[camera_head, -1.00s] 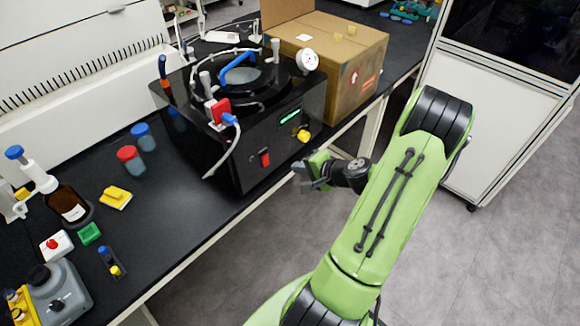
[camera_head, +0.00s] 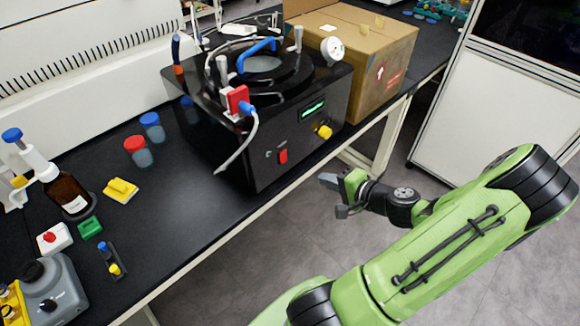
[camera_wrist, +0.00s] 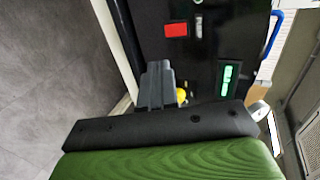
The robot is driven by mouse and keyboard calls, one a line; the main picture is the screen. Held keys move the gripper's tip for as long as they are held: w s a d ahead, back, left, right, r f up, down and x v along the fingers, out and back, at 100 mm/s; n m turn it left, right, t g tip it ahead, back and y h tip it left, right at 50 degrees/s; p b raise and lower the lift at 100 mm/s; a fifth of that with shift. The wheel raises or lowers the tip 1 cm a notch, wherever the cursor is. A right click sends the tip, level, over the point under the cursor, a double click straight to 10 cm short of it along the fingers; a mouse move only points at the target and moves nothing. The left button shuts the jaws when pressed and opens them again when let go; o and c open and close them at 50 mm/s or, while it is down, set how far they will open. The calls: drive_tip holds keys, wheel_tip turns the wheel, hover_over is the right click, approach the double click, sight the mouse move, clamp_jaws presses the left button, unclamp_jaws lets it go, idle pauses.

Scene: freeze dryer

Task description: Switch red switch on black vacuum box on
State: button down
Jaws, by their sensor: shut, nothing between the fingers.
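The black vacuum box (camera_head: 262,165) stands on the black bench with its front face toward me. Its red switch (camera_head: 283,157) is at the lower left of that face, left of a yellow knob (camera_head: 325,132) and below a lit green display (camera_head: 313,109). My gripper (camera_head: 334,192) is shut and empty in front of the bench edge, to the lower right of the switch and apart from the box. In the wrist view the red switch (camera_wrist: 176,30) lies beyond the shut fingers (camera_wrist: 157,84), which partly hide the yellow knob (camera_wrist: 181,96).
A cardboard box (camera_head: 385,85) stands right of the vacuum box. A white hose (camera_head: 244,143) hangs past its left front. Bottles, a yellow sponge-like block (camera_head: 121,190) and a grey device (camera_head: 52,290) stand on the bench at left. The floor before the bench is clear.

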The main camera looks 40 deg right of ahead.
sight(285, 162)
drive_tip(key=x, duration=0.9)
drive_tip(key=r+b+x, duration=0.1)
drive_tip(key=x, duration=0.3)
drive_tip(key=shift+w, duration=0.55)
drive_tip(key=shift+w+f+b, duration=0.2)
drive_tip(key=shift+w+b, duration=0.1)
drive_tip(key=shift+s+r, duration=0.1)
drive_tip(key=shift+s, duration=0.05)
drive_tip(key=shift+r+p, duration=0.8)
drive_tip(key=shift+r, duration=0.15)
